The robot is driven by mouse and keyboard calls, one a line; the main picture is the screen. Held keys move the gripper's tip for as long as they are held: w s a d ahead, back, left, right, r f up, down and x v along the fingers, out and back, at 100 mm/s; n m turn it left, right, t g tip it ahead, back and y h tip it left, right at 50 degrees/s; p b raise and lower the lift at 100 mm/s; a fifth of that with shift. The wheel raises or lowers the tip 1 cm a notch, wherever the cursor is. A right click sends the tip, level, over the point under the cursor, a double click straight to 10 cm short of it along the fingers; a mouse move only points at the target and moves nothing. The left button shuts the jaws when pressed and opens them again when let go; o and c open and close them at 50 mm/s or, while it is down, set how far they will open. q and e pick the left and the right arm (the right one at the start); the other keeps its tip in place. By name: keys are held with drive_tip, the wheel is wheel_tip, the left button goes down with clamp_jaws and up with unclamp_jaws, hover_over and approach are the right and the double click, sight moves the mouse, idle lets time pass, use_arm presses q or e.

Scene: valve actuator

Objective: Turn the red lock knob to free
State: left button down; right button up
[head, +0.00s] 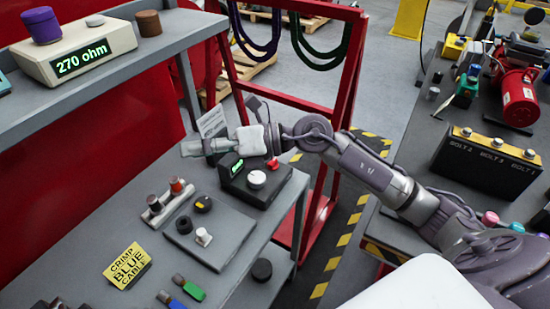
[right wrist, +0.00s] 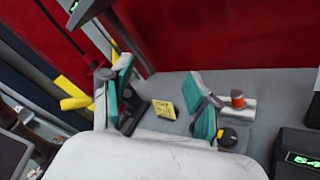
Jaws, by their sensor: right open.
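The box also carries a white dial (head: 256,179) and a small green display. My right gripper (head: 188,149) is above the bench, left of and past the box, pointing left and touching nothing I can see. A corner of the box with green digits (right wrist: 300,158) shows there; the red knob does not. My left gripper is out of view.
On the bench are a grey plate (head: 212,250) with knobs, a terminal strip (head: 165,207), a yellow sign (head: 128,267) and blue and green pieces. A shelf with a 270 ohm meter (head: 80,52) is at upper left. A red frame (head: 335,120) stands behind the arm.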

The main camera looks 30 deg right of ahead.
drive_tip(key=w+d+f+n+g+h, duration=0.2)
drive_tip(key=d+f+h, duration=0.3)
drive_tip(key=d+h, duration=0.15)
drive_tip(key=h, duration=0.7)
approach(273, 162)
drive_tip(key=shift+g, duration=0.3)
drive_tip(key=p+x, duration=0.1)
drive_tip(key=x, duration=0.1)
drive_tip(key=p+x, duration=0.1)
drive_tip(key=x, duration=0.2)
drive_tip(key=p+x, duration=0.1)
drive_tip(key=x, duration=0.2)
drive_tip(key=shift+w+f, duration=0.15)
drive_tip(key=shift+w, duration=0.25)
